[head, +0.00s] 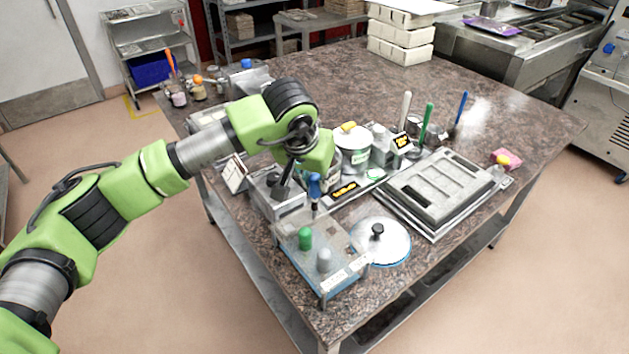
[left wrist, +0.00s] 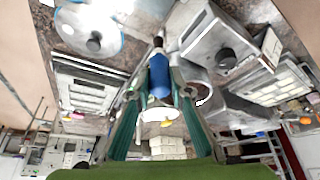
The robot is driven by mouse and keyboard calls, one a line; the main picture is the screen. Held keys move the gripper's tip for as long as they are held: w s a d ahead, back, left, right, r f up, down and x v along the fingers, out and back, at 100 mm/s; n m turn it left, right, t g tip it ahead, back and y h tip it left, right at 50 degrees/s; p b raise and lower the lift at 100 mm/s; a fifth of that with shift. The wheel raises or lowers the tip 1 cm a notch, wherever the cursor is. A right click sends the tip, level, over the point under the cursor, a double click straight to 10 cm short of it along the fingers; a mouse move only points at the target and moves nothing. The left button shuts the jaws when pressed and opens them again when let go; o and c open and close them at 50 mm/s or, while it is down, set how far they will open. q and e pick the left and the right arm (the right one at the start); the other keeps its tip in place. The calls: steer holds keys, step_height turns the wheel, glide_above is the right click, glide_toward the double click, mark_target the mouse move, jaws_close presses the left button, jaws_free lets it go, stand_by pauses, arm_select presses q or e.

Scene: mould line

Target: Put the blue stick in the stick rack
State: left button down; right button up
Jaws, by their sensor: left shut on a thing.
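The blue stick (head: 314,187), with a dark lower end, is held roughly upright by my left gripper (head: 313,174). In the left wrist view the stick (left wrist: 159,76) sits between the two green fingers of the left gripper (left wrist: 159,96), which is shut on it. The stick rack (head: 346,279), a low blue-and-clear box, stands at the near table corner. A green stick (head: 305,238) and a grey stick (head: 324,260) stand in it. The blue stick's lower end shows near the rack's back edge; whether it touches the rack cannot be told. My right gripper is not in view.
A round white lid with a black knob (head: 377,231) lies right of the rack. A grey box (head: 273,199) stands behind-left of it, close to my gripper. A pot (head: 353,155) and a grey mould tray (head: 440,190) are further right.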

mark_target(312, 195)
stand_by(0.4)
arm_select(q)
steer(key=shift+f+b, duration=2.75)
steer(key=shift+f, duration=0.25)
steer(key=c, duration=1.8)
jaws_free()
steer(key=shift+o, duration=0.2)
steer(key=o, duration=0.4)
